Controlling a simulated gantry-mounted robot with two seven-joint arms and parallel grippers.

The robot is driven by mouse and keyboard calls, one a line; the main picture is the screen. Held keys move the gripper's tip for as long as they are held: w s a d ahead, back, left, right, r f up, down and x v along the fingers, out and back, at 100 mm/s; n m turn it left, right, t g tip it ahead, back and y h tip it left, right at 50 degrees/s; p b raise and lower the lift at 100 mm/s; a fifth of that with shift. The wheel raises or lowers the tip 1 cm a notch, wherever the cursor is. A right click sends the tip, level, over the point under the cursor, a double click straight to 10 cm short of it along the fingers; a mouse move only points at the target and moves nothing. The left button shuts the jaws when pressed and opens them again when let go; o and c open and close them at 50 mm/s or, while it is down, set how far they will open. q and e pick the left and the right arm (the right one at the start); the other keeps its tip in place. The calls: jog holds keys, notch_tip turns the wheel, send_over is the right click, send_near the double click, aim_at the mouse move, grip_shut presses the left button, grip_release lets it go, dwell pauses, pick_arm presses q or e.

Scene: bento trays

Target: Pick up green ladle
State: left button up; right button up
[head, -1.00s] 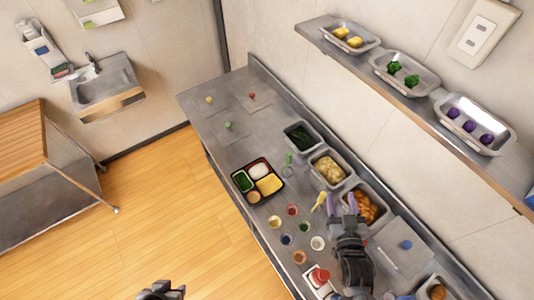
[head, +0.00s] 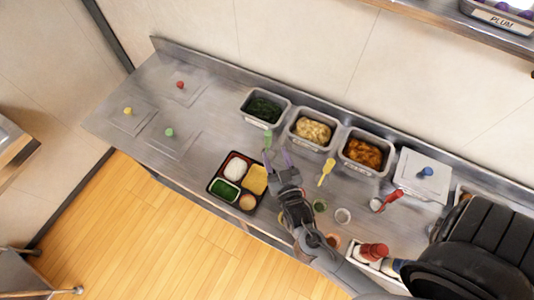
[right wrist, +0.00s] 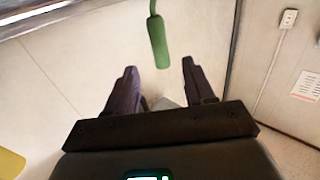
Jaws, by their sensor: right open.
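The green ladle (head: 267,138) shows its green handle standing up in front of the dark-green food pan; its bowl is not clear. In the right wrist view the green handle (right wrist: 158,42) hangs into the picture from the top, just beyond the fingertips and between their lines. My right gripper (head: 277,155) is open and empty, its two purple-grey fingers pointing at the handle from the near side. The same fingers (right wrist: 159,65) are spread apart in the right wrist view, with no contact on the handle visible. My left gripper is out of view.
The bento tray (head: 220,169) lies just left of my right gripper. A yellow ladle (head: 326,173) and a red ladle (head: 388,200) lie to the right. Food pans (head: 289,137) line the back. Small cups and bottles (head: 374,252) stand near my right arm.

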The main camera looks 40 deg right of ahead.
aim_at(268, 146)
jog(key=x, duration=1)
jog(key=shift+r, duration=0.15)
grip_shut()
